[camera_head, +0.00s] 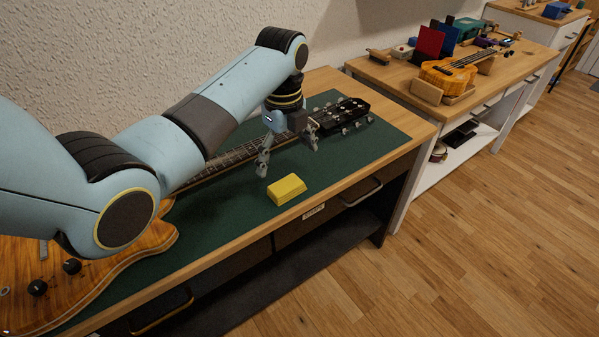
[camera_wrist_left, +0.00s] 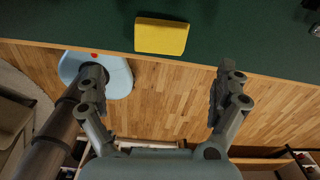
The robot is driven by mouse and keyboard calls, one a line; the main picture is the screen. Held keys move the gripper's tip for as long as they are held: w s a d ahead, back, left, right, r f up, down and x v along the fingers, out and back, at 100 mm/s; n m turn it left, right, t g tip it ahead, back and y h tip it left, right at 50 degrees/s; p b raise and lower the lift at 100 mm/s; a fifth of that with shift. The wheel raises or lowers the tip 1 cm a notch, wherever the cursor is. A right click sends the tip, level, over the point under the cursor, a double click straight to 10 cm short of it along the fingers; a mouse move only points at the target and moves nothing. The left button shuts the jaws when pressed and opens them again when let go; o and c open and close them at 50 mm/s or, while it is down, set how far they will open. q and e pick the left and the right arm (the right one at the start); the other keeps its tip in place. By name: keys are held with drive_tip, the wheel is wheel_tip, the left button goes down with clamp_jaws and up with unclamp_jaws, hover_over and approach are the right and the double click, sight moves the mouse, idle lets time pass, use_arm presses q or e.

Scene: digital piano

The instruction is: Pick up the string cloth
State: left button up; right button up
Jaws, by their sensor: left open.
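The string cloth, a small yellow block-like pad (camera_head: 286,188), lies on the green mat near the front edge of the workbench. It also shows at the top centre of the left wrist view (camera_wrist_left: 161,37), beyond the fingertips. My left gripper (camera_head: 288,152) is open and empty, with its fingers spread wide. It hangs above the mat, over the guitar neck, a little behind the cloth and apart from it. In the left wrist view the two fingers (camera_wrist_left: 158,85) stand far apart with nothing between them. My right gripper is not in view.
An electric guitar (camera_head: 130,258) lies along the green mat (camera_head: 386,126), its neck behind the cloth and its black headstock (camera_head: 340,112) to the right. A wooden bench edge (camera_head: 330,190) runs in front. A second bench with a ukulele (camera_head: 452,74) stands at the back right.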

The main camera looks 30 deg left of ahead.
sight(287, 184)
use_arm(q)
drive_tip(key=shift+w+f+m, duration=0.35)
drive_tip(key=shift+w+m, duration=0.1)
drive_tip(key=shift+m, duration=0.05)
wheel_tip(287, 184, down, 3)
drive_tip(key=shift+s+r+b, duration=0.1)
drive_tip(key=shift+r+b, duration=0.05)
drive_tip(key=shift+b, duration=0.25)
drive_tip(key=shift+f, duration=0.7)
drive_tip(key=f, duration=0.5)
drive_tip(key=shift+s+a+b, duration=0.15)
drive_tip(key=shift+a+b, duration=0.05)
drive_tip(key=shift+b, duration=0.2)
drive_tip(key=shift+r, duration=0.1)
drive_tip(key=shift+c, duration=0.7)
drive_tip(key=c, duration=0.9)
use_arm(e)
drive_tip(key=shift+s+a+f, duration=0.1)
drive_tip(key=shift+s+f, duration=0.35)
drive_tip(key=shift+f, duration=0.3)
